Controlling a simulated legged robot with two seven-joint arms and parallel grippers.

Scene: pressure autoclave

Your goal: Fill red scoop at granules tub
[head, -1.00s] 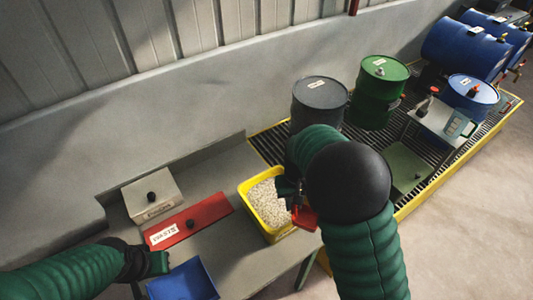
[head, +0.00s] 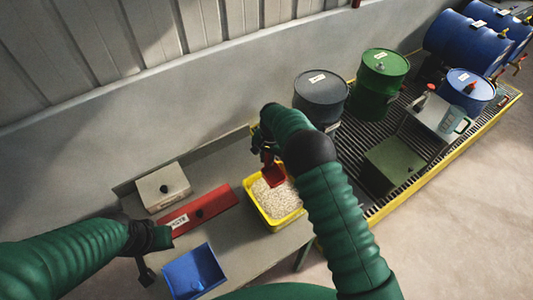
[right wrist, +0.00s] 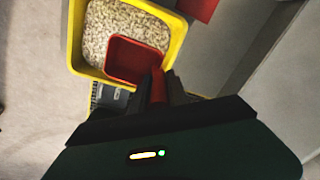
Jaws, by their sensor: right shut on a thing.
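The red scoop (head: 274,175) is held by its handle in my right gripper (head: 266,157), which is shut on it. The scoop is over the far part of the yellow granules tub (head: 250,200). Pale granules (head: 281,199) fill much of the tub. In the right wrist view the scoop (right wrist: 135,60) shows a plain red inside with no granules visible in it. Whether its underside touches the granules cannot be told. My left gripper (head: 155,251) is near the blue tray, and its finger opening is unclear.
A blue tray (head: 177,279), a red lidded box (head: 222,199) and a beige lidded box (head: 155,189) stand left of the tub. Grey (head: 321,92) and green (head: 378,84) drums stand behind on a yellow-edged grated platform (head: 398,209).

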